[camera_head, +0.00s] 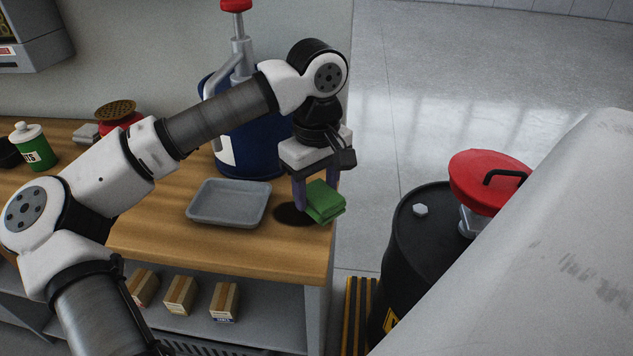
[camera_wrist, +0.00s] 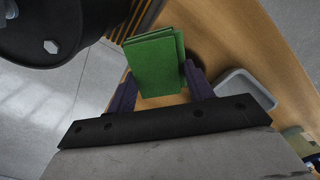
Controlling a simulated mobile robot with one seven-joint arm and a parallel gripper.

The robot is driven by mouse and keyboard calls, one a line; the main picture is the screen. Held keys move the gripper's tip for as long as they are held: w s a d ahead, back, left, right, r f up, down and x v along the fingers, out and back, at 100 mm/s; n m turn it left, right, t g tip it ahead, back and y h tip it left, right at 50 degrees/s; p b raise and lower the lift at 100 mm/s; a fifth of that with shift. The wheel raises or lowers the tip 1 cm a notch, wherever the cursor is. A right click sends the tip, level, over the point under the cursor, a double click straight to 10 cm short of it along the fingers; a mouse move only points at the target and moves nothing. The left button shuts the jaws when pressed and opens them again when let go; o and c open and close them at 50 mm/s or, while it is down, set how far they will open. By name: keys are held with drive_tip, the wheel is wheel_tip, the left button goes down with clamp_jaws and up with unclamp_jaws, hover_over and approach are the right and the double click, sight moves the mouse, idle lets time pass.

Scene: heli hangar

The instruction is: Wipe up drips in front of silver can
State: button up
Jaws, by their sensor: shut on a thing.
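A folded green cloth (camera_head: 325,201) is held between the purple fingers of my gripper (camera_head: 316,195), near the right end of the wooden workbench (camera_head: 225,250). In the wrist view the cloth (camera_wrist: 157,62) sits between both fingertips (camera_wrist: 158,78). A dark round stain (camera_head: 292,214) lies on the bench top just left of the cloth, partly hidden by a finger. The stain also shows at the cloth's edge in the wrist view (camera_wrist: 196,57). I cannot tell whether the cloth touches the wood. I cannot clearly make out a silver can.
A grey tray (camera_head: 228,203) lies left of the stain. A blue container (camera_head: 250,150) with a red-topped pump stands behind. A green-and-white bottle (camera_head: 33,148) is at far left. A black drum (camera_head: 410,250) with a red-lidded piece (camera_head: 487,180) stands off the bench's right end.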

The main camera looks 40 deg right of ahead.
sight(294, 212)
drive_tip(key=shift+f+b, duration=0.8)
drive_tip(key=shift+f, duration=0.35)
idle(0.5)
drive_tip(key=shift+w+a+r, duration=0.15)
drive_tip(key=shift+w+a, duration=1.25)
drive_tip(key=shift+w, duration=0.2)
drive_tip(key=shift+w+a+b, duration=0.3)
drive_tip(key=shift+w+a, duration=0.9)
drive_tip(key=shift+w, duration=0.25)
drive_tip(key=shift+w+a, duration=0.1)
drive_tip(key=shift+s+d+f, duration=0.15)
drive_tip(key=shift+s+d, duration=0.55)
drive_tip(key=shift+s, duration=0.15)
drive_tip(key=shift+s+d+f, duration=0.1)
drive_tip(key=shift+s+d, duration=0.55)
drive_tip(key=shift+s, duration=0.15)
drive_tip(key=shift+s+d+r, duration=0.1)
drive_tip(key=shift+s+d, duration=1.3)
drive_tip(key=shift+s, duration=0.2)
